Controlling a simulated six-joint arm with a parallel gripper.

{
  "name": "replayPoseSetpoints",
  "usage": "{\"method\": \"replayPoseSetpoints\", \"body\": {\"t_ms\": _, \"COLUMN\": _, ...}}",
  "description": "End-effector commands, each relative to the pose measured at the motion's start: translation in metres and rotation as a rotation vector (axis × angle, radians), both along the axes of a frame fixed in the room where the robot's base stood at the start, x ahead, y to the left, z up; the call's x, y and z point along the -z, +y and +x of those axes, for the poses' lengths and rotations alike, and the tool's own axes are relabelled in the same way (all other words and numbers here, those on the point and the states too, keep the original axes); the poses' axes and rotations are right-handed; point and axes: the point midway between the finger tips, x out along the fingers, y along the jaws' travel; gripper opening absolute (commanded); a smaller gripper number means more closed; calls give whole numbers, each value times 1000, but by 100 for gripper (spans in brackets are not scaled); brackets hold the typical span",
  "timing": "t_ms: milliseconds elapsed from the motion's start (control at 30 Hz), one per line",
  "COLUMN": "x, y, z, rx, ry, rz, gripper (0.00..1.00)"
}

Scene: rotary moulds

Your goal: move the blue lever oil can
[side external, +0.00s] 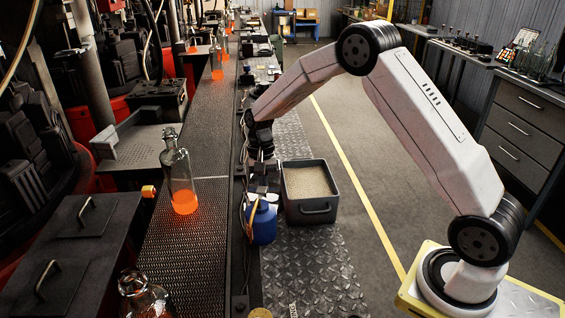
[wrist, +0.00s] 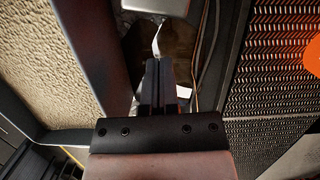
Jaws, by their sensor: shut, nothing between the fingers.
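The blue lever oil can (side external: 263,224) stands upright beside the conveyor's right edge in the side view, next to a grey bin. My gripper (side external: 262,186) points down just above the can's top, and its tips are hard to make out there. In the wrist view my gripper's fingers (wrist: 159,66) are together with nothing between them. A thin pale curved strip (wrist: 159,40) shows just beyond the tips; I cannot tell what it belongs to. The can's blue body is not visible in the wrist view.
The grey bin (side external: 316,210) of pale grains stands close to the can's right; its grains (wrist: 45,55) fill the wrist view's left. The conveyor (side external: 210,140) carries glowing glass bottles (side external: 181,178) on the left. Diamond plate (side external: 310,270) in front is clear.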

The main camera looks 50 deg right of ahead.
Motion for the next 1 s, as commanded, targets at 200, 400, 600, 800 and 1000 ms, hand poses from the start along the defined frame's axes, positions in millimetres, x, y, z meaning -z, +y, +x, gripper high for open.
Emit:
{"method": "replayPoseSetpoints", "body": {"t_ms": 200, "x": -36, "y": -6, "z": 7, "rx": 0, "ry": -3, "rz": 0, "gripper": 0}}
{"method": "replayPoseSetpoints", "body": {"t_ms": 400, "x": -62, "y": -11, "z": 11, "rx": 1, "ry": -1, "rz": 0, "gripper": 0}}
{"method": "replayPoseSetpoints", "body": {"t_ms": 600, "x": -74, "y": -13, "z": 13, "rx": 1, "ry": 0, "rz": 0, "gripper": 0}}
{"method": "replayPoseSetpoints", "body": {"t_ms": 800, "x": -76, "y": -13, "z": 13, "rx": 0, "ry": 1, "rz": 1, "gripper": 0}}
{"method": "replayPoseSetpoints", "body": {"t_ms": 1000, "x": -76, "y": -10, "z": 8, "rx": -20, "ry": -14, "rz": -5, "gripper": 0}}
